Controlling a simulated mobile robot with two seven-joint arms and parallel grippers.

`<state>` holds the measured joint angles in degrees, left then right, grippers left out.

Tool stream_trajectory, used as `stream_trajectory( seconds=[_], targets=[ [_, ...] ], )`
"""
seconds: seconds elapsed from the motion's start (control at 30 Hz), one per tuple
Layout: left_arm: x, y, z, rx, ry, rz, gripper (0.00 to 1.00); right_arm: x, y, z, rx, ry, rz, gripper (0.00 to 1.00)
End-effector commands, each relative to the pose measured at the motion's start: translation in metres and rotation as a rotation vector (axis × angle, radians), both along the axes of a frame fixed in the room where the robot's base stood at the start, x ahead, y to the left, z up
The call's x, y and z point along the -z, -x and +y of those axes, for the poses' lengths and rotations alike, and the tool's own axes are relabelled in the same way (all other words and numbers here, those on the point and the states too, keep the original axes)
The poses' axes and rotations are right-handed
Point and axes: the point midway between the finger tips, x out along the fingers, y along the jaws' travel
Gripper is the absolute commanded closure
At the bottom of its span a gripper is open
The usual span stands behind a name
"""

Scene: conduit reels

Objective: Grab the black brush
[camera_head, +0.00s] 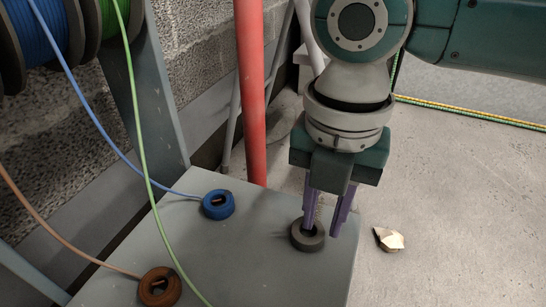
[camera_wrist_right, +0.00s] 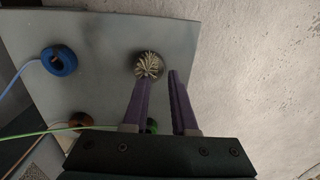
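The black brush (camera_head: 298,241) is a dark, round, ring-like piece near the right edge of the grey table (camera_head: 240,265). In the right wrist view the brush (camera_wrist_right: 149,65) shows pale, wiry bristles in its middle. My right gripper (camera_head: 323,229) points down with two purple fingers spread apart. One finger overlaps the brush in the head view, and the other is to its right. The right wrist view shows the gripper (camera_wrist_right: 161,77) open with nothing between its fingers. I cannot tell whether a finger touches the brush. My left gripper is not in view.
A blue coil (camera_head: 218,204) and a brown coil (camera_head: 160,287) lie on the table, each with a cable running up left. A green cable (camera_head: 146,165) crosses in front. A red pole (camera_head: 250,90) stands behind. A pale chunk (camera_head: 389,239) lies on the floor at right.

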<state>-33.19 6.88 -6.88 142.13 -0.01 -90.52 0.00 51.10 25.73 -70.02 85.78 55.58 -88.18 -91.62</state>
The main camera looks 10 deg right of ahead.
Motion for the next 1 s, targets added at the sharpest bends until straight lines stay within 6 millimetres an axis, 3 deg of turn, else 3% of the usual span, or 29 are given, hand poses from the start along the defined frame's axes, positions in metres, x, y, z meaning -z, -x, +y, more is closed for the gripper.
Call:
stream_trajectory(
  seconds=[0.03,0.13,0.4,0.63,1.0],
  targets=[
    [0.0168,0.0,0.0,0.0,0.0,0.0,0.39,0.0165,0.0004,0.0001,0.0,0.001,0.001,0.74],
    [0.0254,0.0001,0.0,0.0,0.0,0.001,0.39,0.0258,0.0004,-0.0002,0.001,0.001,0.0,0.74],
    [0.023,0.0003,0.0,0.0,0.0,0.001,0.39,0.0234,0.0002,-0.0001,0.001,0.001,-0.001,0.75],
    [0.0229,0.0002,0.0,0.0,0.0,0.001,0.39,0.0233,0.0001,0.0,0.001,0.001,-0.001,1.0],
    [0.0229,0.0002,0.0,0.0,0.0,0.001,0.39,0.0233,0.0001,0.0,0.0,0.001,-0.001,1.0]
  ],
)
